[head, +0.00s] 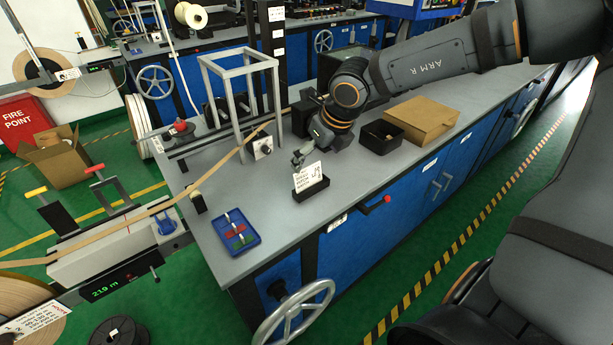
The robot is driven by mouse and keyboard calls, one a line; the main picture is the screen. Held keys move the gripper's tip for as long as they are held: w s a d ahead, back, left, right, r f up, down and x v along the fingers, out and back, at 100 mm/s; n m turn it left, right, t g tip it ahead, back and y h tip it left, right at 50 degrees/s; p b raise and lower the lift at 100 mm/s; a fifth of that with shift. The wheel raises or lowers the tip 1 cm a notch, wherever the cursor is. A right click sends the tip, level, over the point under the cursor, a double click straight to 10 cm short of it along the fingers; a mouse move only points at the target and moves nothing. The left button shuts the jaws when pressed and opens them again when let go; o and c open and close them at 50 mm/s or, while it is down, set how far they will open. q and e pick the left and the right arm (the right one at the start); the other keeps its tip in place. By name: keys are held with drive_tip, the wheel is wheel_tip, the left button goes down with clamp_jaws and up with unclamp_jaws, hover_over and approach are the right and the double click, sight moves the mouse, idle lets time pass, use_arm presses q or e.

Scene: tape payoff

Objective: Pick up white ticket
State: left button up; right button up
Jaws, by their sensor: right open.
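The white ticket (309,175) stands upright, leaning slightly, in a small black holder (312,190) on the grey bench top. Dark handwriting shows on its face. My right gripper (299,160) is open, with its fingertips at the upper left of the ticket. I cannot tell whether a finger touches it. The arm comes in from the upper right. My left gripper is not in view.
A blue tray (251,240) with small items lies on the grey bench (225,190) left of the holder. A black box (381,146) and a cardboard box (424,118) stand to the right. A grey frame (203,88) and a tan tape (205,178) are behind left.

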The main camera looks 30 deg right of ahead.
sight(308, 174)
drive_tip(key=x, duration=0.3)
drive_tip(key=shift+w+f, duration=0.2)
drive_tip(key=shift+f, duration=0.25)
drive_tip(key=p+x, duration=0.1)
drive_tip(key=x, duration=0.3)
drive_tip(key=shift+w, duration=0.1)
drive_tip(key=shift+w+f, duration=0.1)
drive_tip(key=shift+f, duration=0.2)
drive_tip(key=shift+r, duration=0.1)
drive_tip(key=shift+c, duration=0.8)
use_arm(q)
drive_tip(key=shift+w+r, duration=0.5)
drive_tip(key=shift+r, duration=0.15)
use_arm(e)
drive_tip(key=c, duration=0.5)
